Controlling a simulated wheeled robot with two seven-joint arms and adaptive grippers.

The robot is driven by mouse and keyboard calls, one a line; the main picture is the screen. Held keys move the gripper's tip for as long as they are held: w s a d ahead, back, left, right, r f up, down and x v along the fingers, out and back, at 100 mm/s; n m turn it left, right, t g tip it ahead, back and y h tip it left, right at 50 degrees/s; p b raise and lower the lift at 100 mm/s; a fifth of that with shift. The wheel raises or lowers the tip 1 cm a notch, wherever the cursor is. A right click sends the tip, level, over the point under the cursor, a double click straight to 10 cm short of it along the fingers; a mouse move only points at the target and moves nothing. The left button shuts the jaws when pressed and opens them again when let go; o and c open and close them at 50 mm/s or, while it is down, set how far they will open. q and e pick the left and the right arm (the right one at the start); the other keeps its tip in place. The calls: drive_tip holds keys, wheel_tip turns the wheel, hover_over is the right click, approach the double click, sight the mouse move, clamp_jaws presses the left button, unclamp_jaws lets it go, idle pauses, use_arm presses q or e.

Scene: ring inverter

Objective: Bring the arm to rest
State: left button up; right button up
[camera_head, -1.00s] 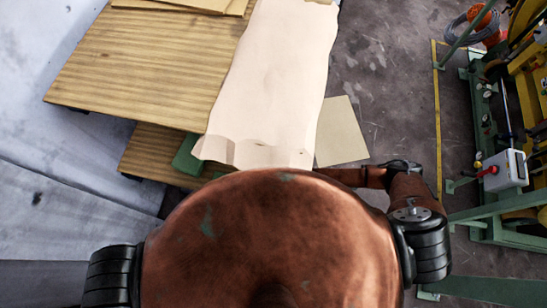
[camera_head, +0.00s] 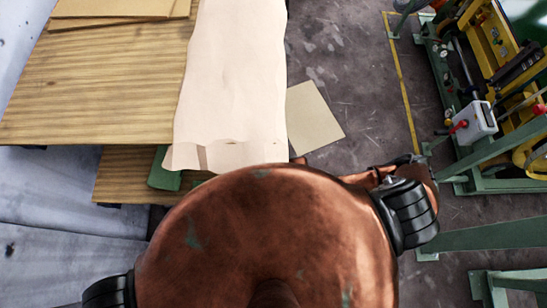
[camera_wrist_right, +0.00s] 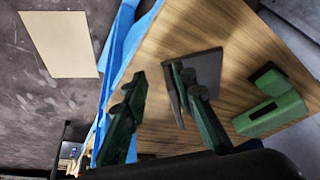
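In the right wrist view my right gripper (camera_wrist_right: 160,88) has two dark green and black fingers with a clear gap between them. It is open, and no object shows clasped in it. Behind the fingers is a wooden surface, and a dark grey flat piece shows close to the right finger; I cannot tell whether they touch. In the head view my copper-coloured body fills the lower middle, and my right arm (camera_head: 408,212) is folded close at its right side. The right gripper cannot be made out there. My left gripper is not in view.
A wooden table (camera_head: 105,85) stands ahead on the left, with a pale sheet (camera_head: 232,90) over its right side. A green block (camera_wrist_right: 272,112) lies on wood in the wrist view. A beige panel (camera_head: 315,118) lies on the floor. Green-and-yellow machinery (camera_head: 490,75) stands right.

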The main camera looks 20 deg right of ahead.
drive_tip(key=shift+s+d, duration=0.3)
drive_tip(key=shift+s, duration=0.15)
drive_tip(key=shift+a, duration=0.1)
